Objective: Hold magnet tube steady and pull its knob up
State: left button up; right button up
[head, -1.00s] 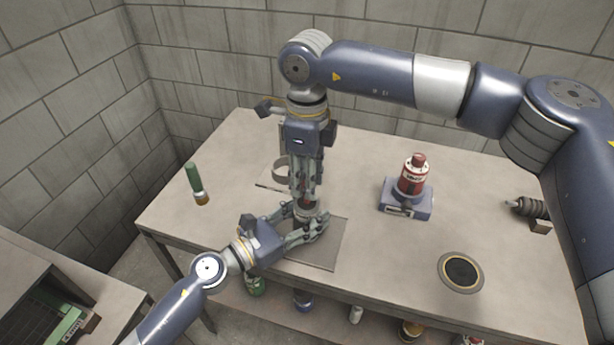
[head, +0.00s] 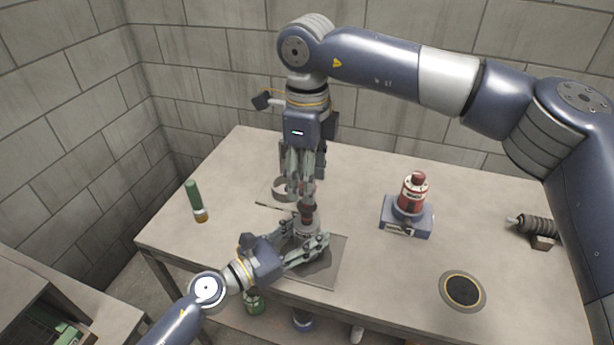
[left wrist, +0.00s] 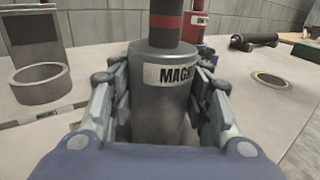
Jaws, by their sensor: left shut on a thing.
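The magnet tube (head: 306,232) stands upright on a dark square plate (head: 322,272) near the table's front edge. My left gripper (head: 312,247) is shut around its body from the front. The left wrist view shows the grey tube (left wrist: 160,105), with a "MAG…" label, between the fingers. A dark shaft with a red band (left wrist: 165,20) rises from its top; its upper end is out of that view. My right gripper (head: 305,201) points down from above. Its fingers are close together around the top of the shaft and hide the knob.
A red bottle-like device (head: 413,193) on a blue base stands to the right. A round dark-centred disc (head: 463,291) lies at the front right, and a ribbed cylinder (head: 538,226) at the far right. A green-handled object (head: 194,196) is at left. A grey ring (head: 284,188) sits behind the tube.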

pick_arm(q)
jog(key=shift+f, duration=0.1)
pick_arm(e)
notch_tip(320, 180, up, 12)
dwell(0.5)
pick_arm(q)
jog(key=o, duration=1.4)
jog(key=shift+c, duration=0.2)
